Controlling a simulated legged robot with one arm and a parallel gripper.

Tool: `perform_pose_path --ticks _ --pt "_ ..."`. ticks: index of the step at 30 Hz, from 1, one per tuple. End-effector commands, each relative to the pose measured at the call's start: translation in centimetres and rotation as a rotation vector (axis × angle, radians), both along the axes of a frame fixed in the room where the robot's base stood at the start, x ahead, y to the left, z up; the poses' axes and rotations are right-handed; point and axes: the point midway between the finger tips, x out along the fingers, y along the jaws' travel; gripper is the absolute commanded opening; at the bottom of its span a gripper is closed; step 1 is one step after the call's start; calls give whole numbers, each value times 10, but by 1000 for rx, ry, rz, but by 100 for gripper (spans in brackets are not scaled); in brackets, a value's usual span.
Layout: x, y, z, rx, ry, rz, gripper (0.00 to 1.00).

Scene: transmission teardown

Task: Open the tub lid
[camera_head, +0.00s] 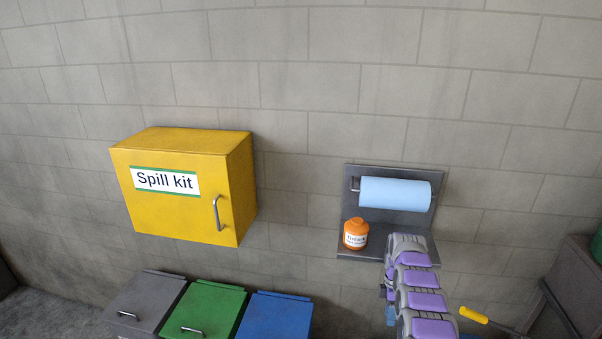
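Three lidded tubs stand in a row at the bottom, against the wall: a grey one (148,300), a green one (207,308) and a blue one (274,315). All three lids look shut. The grey and green lids each show a small metal handle near the front edge; the front of the blue lid is cut off by the frame. My purple and grey arm rises from the bottom right, and its far end (405,243) is in front of the wall shelf, well right of the tubs. I cannot make out gripper fingers or anything held.
A yellow "Spill kit" cabinet (175,215) with a metal handle hangs shut above the tubs. A dark wall shelf (354,254) holds an orange bottle (356,236) under a blue paper roll (395,194). A yellow-handled tool (473,315) and dark box (580,275) are at right.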

Motion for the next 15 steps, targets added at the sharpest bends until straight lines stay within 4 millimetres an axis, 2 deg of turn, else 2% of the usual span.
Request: perform_pose_path --ticks 7,15 --pt "-2 9 46 -72 5 -84 38" --pt "-13 24 100 -150 3 -198 38"
